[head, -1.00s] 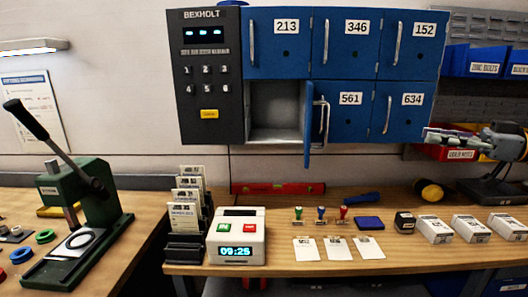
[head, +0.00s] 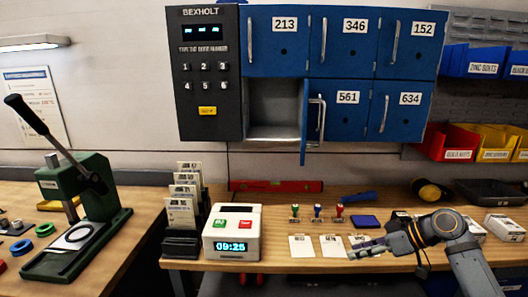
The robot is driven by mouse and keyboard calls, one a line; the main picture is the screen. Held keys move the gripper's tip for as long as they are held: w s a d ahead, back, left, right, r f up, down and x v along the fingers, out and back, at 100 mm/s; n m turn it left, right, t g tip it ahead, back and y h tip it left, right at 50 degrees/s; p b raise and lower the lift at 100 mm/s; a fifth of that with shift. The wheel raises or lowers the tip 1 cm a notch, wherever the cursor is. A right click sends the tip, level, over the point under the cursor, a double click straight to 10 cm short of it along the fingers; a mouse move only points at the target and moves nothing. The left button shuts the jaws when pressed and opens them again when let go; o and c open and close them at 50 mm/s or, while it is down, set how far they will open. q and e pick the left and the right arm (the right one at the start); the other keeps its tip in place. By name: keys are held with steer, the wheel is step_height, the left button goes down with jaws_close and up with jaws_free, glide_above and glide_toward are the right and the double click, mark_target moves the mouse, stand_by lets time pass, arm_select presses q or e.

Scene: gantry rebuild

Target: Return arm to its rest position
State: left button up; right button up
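My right arm (head: 462,255) comes in from the lower right. Its gripper (head: 357,251) points left over the front of the wooden bench, across the rightmost white card. The fingers show edge-on as a narrow bar, so I cannot tell whether they are open or shut. I see nothing clearly held in them. The arm covers parts of the small white boxes and the black stamp behind it. My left gripper is not in view.
The blue locker (head: 290,49) has its lower left door (head: 305,122) standing open, with an empty compartment. On the bench (head: 285,249) are a clock box (head: 232,230), several stamps and cards, and white boxes (head: 505,227). A green press (head: 90,185) stands left.

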steer(key=s+a+f+m+g+h, duration=0.1)
steer(key=s+a+f+h, duration=0.15)
steer(key=s+f, duration=0.5)
steer(key=s+a+f+m+h, duration=0.2)
steer(key=s+a+f, duration=0.15)
steer(key=f, duration=0.65)
steer(key=s+d+f+m+h, duration=0.1)
steer(key=s+d+m+h, duration=0.15)
steer(key=s, duration=0.55)
steer(key=s+d+f+m+h, duration=0.1)
steer(key=s+m+h, duration=0.2)
steer(key=s, duration=0.5)
steer(key=s+d+f+g, duration=0.1)
steer(key=s+d+f, duration=0.1)
steer(key=f, duration=1.3)
steer(key=s+d+f, duration=0.1)
steer(key=f, duration=1.3)
steer(key=s+d+f+g, duration=0.1)
steer(key=s+f, duration=1.2)
steer(key=s, duration=0.4)
steer(key=shift+s+d+f, duration=0.15)
steer(key=shift+s+f, duration=0.1)
steer(key=shift+f, duration=0.15)
